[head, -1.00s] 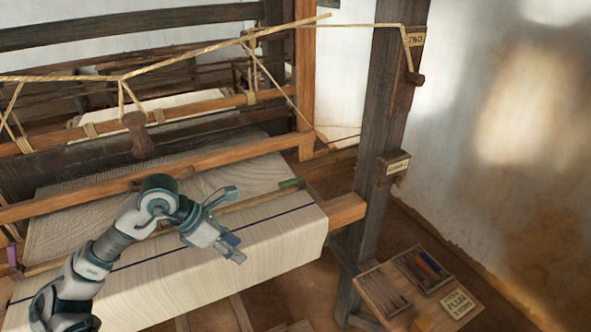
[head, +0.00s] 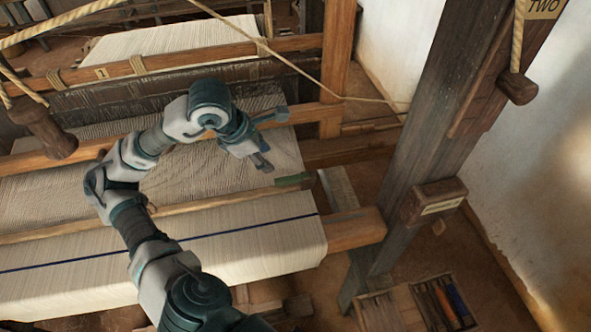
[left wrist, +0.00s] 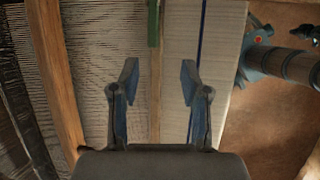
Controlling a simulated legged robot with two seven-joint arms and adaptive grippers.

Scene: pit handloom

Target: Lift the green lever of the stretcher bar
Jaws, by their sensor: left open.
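The stretcher bar (head: 190,202) is a thin wooden strip lying across the cloth. Its green lever (head: 293,180) is at its right end and lies flat along the bar. In the left wrist view the bar (left wrist: 155,115) runs up the middle, with the green lever (left wrist: 154,24) at the top. My left gripper (head: 274,140) is open and empty above the warp, a little behind the lever and apart from it. In the left wrist view its fingers (left wrist: 158,80) appear on either side of the bar, below the lever in the picture. My right gripper is not seen.
A wooden beam (head: 70,158) crosses behind the bar. The cloth (head: 230,240) with a dark blue stripe lies in front. A dark post (head: 430,135) with a small labelled block (head: 435,200) stands to the right. Ropes and a wooden handle (head: 45,128) hang at left.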

